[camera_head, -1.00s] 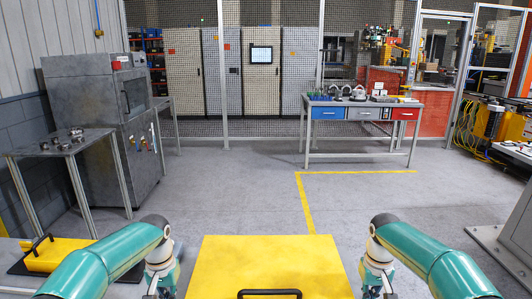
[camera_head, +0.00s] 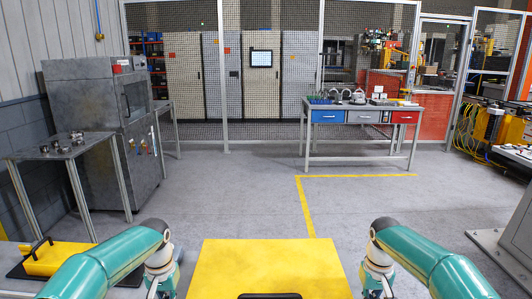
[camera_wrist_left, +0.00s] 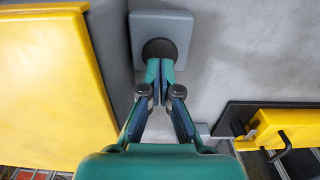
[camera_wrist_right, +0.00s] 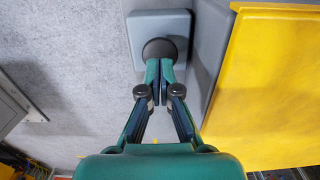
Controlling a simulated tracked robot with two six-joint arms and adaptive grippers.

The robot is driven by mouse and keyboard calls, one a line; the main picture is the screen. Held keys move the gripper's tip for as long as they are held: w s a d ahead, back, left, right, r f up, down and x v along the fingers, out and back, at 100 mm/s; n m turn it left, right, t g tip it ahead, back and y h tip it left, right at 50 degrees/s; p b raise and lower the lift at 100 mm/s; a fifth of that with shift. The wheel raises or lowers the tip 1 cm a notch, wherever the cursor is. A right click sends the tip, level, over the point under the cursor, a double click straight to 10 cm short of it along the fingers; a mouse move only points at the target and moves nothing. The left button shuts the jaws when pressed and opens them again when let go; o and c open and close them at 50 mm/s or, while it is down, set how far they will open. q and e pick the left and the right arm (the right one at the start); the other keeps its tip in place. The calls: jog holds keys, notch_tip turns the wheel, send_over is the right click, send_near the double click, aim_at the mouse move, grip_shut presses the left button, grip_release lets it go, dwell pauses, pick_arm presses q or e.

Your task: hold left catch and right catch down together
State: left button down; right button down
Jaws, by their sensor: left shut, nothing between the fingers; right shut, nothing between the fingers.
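The yellow lid (camera_head: 268,265) lies in front of me, a dark handle (camera_head: 270,296) at its near edge. The left catch is a grey square block with a dark round button (camera_wrist_left: 159,47), beside the lid. The right catch has the same kind of button (camera_wrist_right: 159,47) on the lid's other side. My left gripper (camera_wrist_left: 160,68) is shut and empty, its fingertips over the left button. My right gripper (camera_wrist_right: 160,68) is shut and empty, its fingertips over the right button. The tips hide part of each button; I cannot tell how far either is pressed.
A yellow piece with a dark handle (camera_head: 58,257) lies on a black mat at the lower left. A metal table with small parts (camera_head: 62,146) stands at the left. A bench with coloured drawers (camera_head: 361,116) stands at the back. The floor between is clear.

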pick_arm(q)
jog(key=shift+f, duration=0.3)
jog(key=shift+f, duration=1.5)
jog(key=shift+s, duration=0.1)
pick_arm(e)
jog(key=shift+f, duration=0.2)
pick_arm(q)
jog(key=shift+f, duration=0.1)
pick_arm(e)
jog(key=shift+f, duration=1.5)
pick_arm(q)
jog(key=shift+s, duration=0.1)
pick_arm(e)
jog(key=shift+s+f, duration=0.15)
dwell(0.4)
pick_arm(q)
jog(key=shift+r, duration=3.7)
pick_arm(e)
jog(key=shift+a+f, duration=0.1)
